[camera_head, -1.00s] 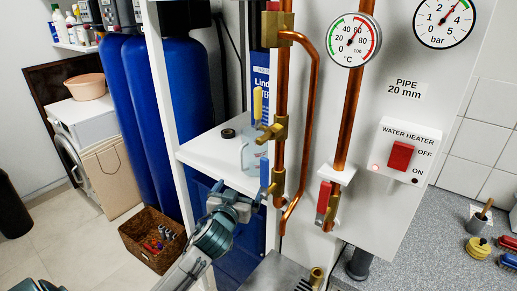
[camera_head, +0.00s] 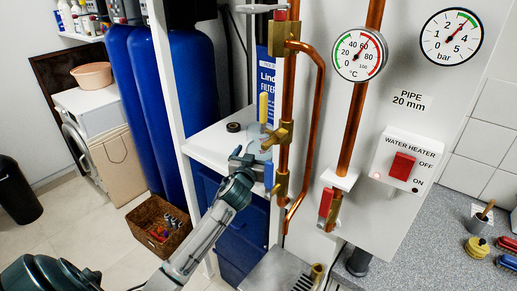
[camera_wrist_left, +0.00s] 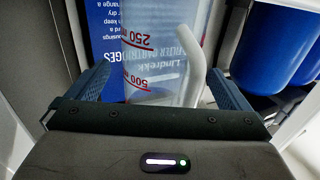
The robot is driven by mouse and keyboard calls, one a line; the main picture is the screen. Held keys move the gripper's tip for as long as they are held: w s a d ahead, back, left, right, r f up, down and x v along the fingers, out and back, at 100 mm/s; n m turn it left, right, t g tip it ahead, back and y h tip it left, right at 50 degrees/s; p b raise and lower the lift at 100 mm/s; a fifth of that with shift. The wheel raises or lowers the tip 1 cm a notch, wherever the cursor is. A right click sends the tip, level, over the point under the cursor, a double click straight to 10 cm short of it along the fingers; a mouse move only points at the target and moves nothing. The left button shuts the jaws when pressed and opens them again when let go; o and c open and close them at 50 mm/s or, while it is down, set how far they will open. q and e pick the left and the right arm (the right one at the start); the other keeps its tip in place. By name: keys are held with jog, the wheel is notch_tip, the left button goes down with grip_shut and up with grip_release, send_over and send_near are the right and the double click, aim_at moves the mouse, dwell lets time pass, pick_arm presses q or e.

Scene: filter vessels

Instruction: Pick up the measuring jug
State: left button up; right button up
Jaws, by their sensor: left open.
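The measuring jug (camera_wrist_left: 150,48) is clear, with red 250 and 500 marks and a pale curved handle (camera_wrist_left: 192,70). In the left wrist view it stands upright in front of my left gripper (camera_wrist_left: 158,70), between the lines of the two open fingers. I cannot tell how deep it is between them. In the head view my left gripper (camera_head: 246,160) is at the white shelf (camera_head: 208,145), just left of the copper pipe, and mostly hides the jug. My right gripper is not in view.
The copper pipe (camera_head: 287,90) with brass valves (camera_head: 279,134) rises close to the right of my left gripper. A dark ring (camera_head: 233,127) lies on the shelf. Blue tanks (camera_head: 193,100) stand to the left, behind a white post. A wicker basket (camera_head: 150,222) is on the floor.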

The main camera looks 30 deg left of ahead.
pick_arm(q)
jog(key=shift+x, duration=0.8)
jog(key=shift+s, duration=0.1)
jog(key=shift+c, duration=0.9)
jog(key=c, duration=0.9)
